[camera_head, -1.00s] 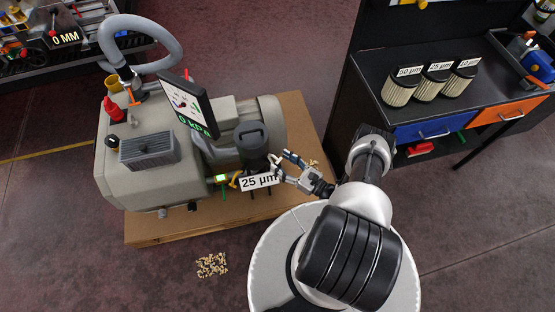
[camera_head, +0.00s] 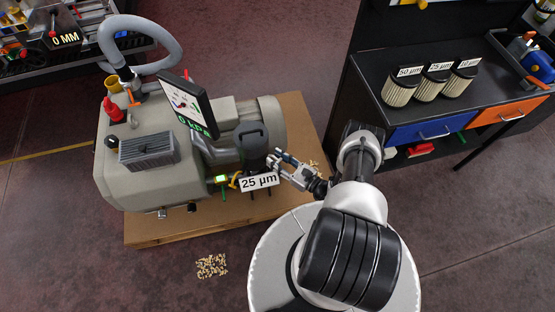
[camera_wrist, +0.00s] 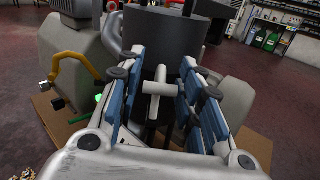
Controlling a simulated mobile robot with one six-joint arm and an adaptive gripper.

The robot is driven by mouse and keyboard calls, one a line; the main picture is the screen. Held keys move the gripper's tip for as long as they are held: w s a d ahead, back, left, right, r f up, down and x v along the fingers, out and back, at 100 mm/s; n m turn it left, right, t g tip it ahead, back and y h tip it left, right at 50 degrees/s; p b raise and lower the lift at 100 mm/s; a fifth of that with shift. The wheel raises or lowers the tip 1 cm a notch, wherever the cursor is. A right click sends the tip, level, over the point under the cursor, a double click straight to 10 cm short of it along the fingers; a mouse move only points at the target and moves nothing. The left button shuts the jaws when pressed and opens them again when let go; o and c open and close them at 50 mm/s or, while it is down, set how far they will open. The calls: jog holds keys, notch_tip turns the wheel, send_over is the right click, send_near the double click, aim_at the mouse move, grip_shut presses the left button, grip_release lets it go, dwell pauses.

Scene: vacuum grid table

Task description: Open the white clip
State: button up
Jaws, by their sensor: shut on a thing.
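The white clip (camera_wrist: 158,88) shows in the wrist view as a pale T-shaped handle against the side of a dark filter canister (camera_wrist: 170,38). My gripper (camera_wrist: 162,66) has its blue-padded fingers on both sides of the clip and is shut on it. The exact contact is partly hidden by the fingers. In the head view, my gripper (camera_head: 274,163) is at the right side of the canister (camera_head: 250,135), just above the "25 µm" label (camera_head: 259,181). The clip is too small to make out there.
The canister belongs to a grey vacuum pump (camera_head: 150,180) on a wooden pallet (camera_head: 300,130). A yellow pipe with a valve (camera_wrist: 72,62) is left of my gripper. A dark workbench (camera_head: 450,115) with several labelled filters stands at the right. A pile of pellets (camera_head: 211,265) lies on the floor.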

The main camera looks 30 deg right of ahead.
grip_shut()
jog(key=shift+d+f+b, duration=0.1)
jog(key=shift+b, duration=0.2)
jog(key=shift+s+f+b, duration=0.1)
jog(key=shift+f+b, duration=0.05)
jog(key=shift+b, duration=0.35)
jog(key=b, duration=0.1)
jog(key=t+b, duration=0.1)
jog(key=shift+s+d+f+y+b, duration=0.15)
jog(key=shift+s+f+y+b, duration=0.1)
jog(key=shift+y+b, duration=0.1)
jog(key=shift+s+d+f+t+b, duration=0.1)
jog(key=shift+s+t+b, duration=0.2)
jog(key=shift+t+b, duration=0.45)
jog(key=shift+s+d+r+y, duration=0.1)
jog(key=shift+r+y, duration=0.1)
jog(key=shift+y, duration=0.05)
